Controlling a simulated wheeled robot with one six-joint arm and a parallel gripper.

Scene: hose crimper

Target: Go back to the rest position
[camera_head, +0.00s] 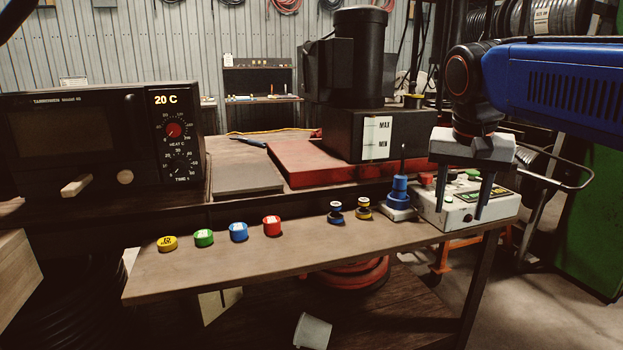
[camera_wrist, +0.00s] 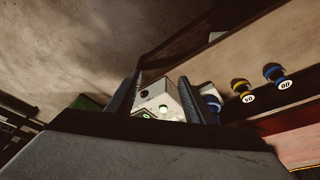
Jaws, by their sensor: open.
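My gripper (camera_head: 481,198) is open and empty. Its two dark fingers point down in front of the white control box (camera_head: 430,212) at the right end of the bench shelf. The box also shows between the fingers in the wrist view (camera_wrist: 160,106), with a green-lit button and a dark button on it. Whether the fingers touch the box I cannot tell. My blue arm reaches in from the upper right. The fingers hide part of the box in the body camera view.
Left of the box stand a blue fitting (camera_head: 399,192) and two small dies (camera_head: 364,209). Red (camera_head: 272,226), blue (camera_head: 238,232), green (camera_head: 204,238) and yellow (camera_head: 167,243) round pieces line the shelf (camera_head: 300,258). An oven (camera_head: 100,140) and a black machine (camera_head: 357,60) stand behind. A metal hoop (camera_head: 585,170) is right of the gripper.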

